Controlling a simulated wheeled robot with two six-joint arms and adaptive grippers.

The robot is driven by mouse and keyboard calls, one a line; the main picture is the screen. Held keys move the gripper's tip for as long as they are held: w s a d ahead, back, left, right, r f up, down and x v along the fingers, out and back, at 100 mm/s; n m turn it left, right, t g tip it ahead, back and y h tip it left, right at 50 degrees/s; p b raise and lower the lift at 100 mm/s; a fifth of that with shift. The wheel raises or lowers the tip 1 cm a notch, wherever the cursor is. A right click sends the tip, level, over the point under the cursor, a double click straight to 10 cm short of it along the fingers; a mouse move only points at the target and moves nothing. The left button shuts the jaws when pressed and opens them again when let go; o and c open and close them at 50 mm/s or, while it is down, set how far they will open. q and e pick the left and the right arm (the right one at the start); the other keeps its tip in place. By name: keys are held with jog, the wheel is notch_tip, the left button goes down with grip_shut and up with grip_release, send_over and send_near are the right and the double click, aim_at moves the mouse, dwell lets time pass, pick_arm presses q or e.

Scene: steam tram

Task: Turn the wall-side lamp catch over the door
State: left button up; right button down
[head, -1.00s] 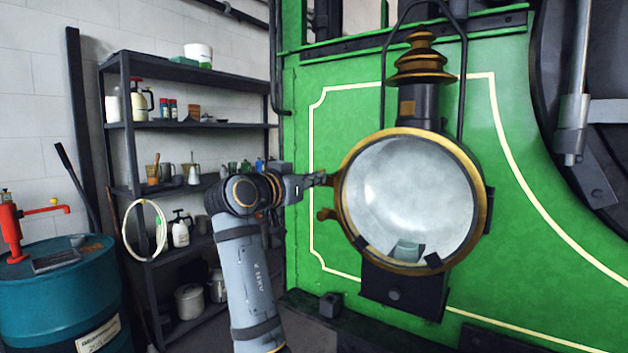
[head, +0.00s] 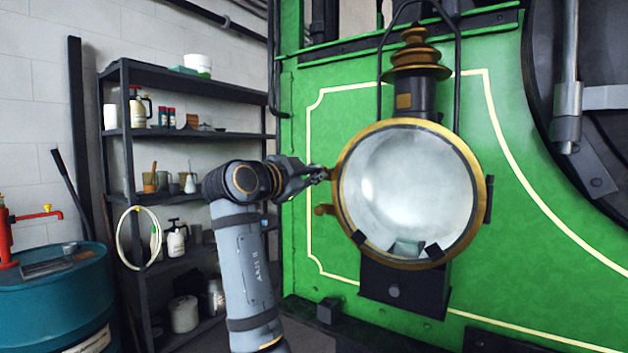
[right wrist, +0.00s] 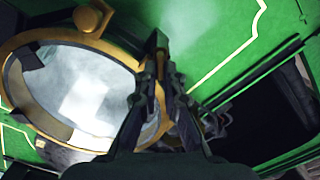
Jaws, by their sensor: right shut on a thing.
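The brass-rimmed lamp (head: 412,255) hangs on the green tram side, with its round glass door (head: 410,195) shut against the body. Two brass catches stick out from the rim's left, wall-side edge. My right gripper (head: 319,174) is at the upper catch (head: 330,174), its fingers closed on it and hiding most of it. The lower catch (head: 325,210) is free below. In the right wrist view my fingers (right wrist: 162,62) reach the brass rim (right wrist: 20,70), and a brass catch (right wrist: 92,17) shows apart from them at the top. My left gripper is out of view.
A dark shelf rack (head: 190,133) with cans and bottles stands on the left against the white wall. A teal drum (head: 50,300) with a red pump (head: 8,235) is at the lower left. A dark ledge (head: 330,310) runs below the lamp.

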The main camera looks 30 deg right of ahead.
jog(key=shift+s+f+m+b, duration=0.15)
jog(key=shift+m+b, duration=0.4)
jog(key=shift+m, duration=1.35)
jog(key=shift+f+m+b, duration=0.15)
jog(key=shift+m+b, duration=0.35)
jog(key=shift+m, duration=1.4)
jog(key=c, duration=1.5)
grip_release()
jog(key=v, duration=0.7)
jog(key=shift+a, duration=0.2)
